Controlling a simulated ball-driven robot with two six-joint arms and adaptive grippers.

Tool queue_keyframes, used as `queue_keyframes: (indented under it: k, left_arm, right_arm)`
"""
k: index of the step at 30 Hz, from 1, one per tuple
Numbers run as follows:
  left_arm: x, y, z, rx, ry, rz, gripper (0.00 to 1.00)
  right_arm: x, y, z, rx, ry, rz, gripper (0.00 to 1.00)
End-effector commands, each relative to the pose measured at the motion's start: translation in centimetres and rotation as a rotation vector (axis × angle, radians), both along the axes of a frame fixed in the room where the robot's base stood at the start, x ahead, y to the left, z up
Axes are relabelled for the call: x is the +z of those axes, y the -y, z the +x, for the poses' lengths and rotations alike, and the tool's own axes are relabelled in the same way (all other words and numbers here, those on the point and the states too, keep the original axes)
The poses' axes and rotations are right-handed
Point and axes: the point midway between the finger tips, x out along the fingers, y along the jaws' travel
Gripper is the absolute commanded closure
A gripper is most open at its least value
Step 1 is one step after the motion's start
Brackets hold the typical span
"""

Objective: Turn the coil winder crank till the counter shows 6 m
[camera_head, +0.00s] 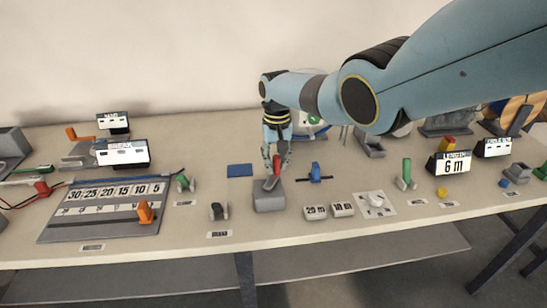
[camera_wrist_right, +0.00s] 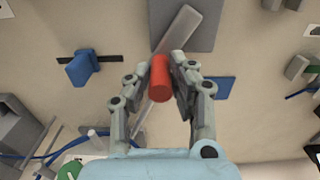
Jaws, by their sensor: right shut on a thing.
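My right gripper (camera_head: 276,158) is shut on an upright red handle (camera_head: 277,167), which shows as a red cylinder between the fingers in the right wrist view (camera_wrist_right: 160,80). A light grey bar (camera_wrist_right: 180,28) runs under the red cylinder and over a grey block (camera_wrist_right: 207,30). In the head view the grey block (camera_head: 270,200) stands near the table's front, just below the gripper. A black-framed display (camera_head: 450,167) at the right reads 6 m, with small lettering above it. My left gripper is out of view.
A blue slider (camera_head: 315,173) stands right of the grey block, and a flat blue pad (camera_head: 240,170) lies left of it. Small number blocks (camera_head: 316,212) lie at the front. A grey numbered board (camera_head: 105,210) fills the left. A green lever (camera_head: 406,172) stands at the right.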

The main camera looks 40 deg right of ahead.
Motion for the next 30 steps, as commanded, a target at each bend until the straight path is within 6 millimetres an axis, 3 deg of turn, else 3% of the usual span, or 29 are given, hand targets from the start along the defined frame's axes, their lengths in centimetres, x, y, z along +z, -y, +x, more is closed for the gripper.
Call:
queue_keyframes:
  k: [20,21,26,30]
  left_arm:
    - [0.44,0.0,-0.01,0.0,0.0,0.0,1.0]
    - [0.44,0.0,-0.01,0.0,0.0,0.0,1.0]
    - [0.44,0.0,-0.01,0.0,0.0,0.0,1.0]
    - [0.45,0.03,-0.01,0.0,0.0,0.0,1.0]
  right_arm:
    - [-0.04,0.16,-0.32,-0.061,-0.001,-0.001,1.0]
    - [-0.04,0.15,-0.31,-0.061,-0.001,-0.001,0.77]
    - [-0.03,0.11,-0.3,-0.06,0.0,0.0,0.56]
    - [-0.02,0.08,-0.29,-0.06,0.0,0.001,0.56]
